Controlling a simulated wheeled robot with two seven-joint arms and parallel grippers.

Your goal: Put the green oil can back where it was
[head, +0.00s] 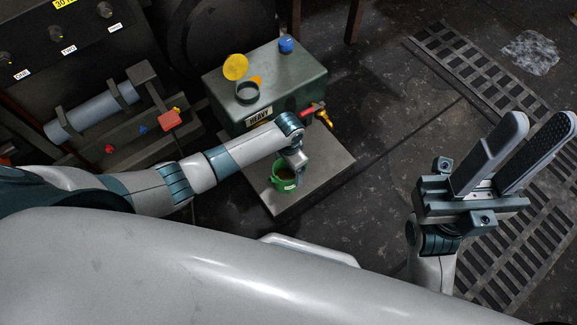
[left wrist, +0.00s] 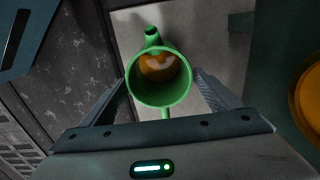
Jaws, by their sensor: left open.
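The green oil can (head: 284,184) is upright on a grey plate (head: 325,177) in front of a dark green tank. It shows from above in the left wrist view (left wrist: 133,84), with orange-brown oil inside, its spout at the far side and its handle toward my gripper. My left gripper (head: 298,162) is open at the can. In the left wrist view its fingers stand on either side of the can; whether they touch it I cannot tell. The can partly hides behind this gripper in the head view. My right gripper (head: 542,119) is open and empty, over the floor at the right.
The tank (head: 295,85) has a raised yellow lid (head: 235,67), an open filler neck (head: 247,93), a blue cap (head: 286,45) and a brass tap with a red handle (head: 314,110). A control panel (head: 60,45) stands at left. Floor grating (head: 460,70) lies at right.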

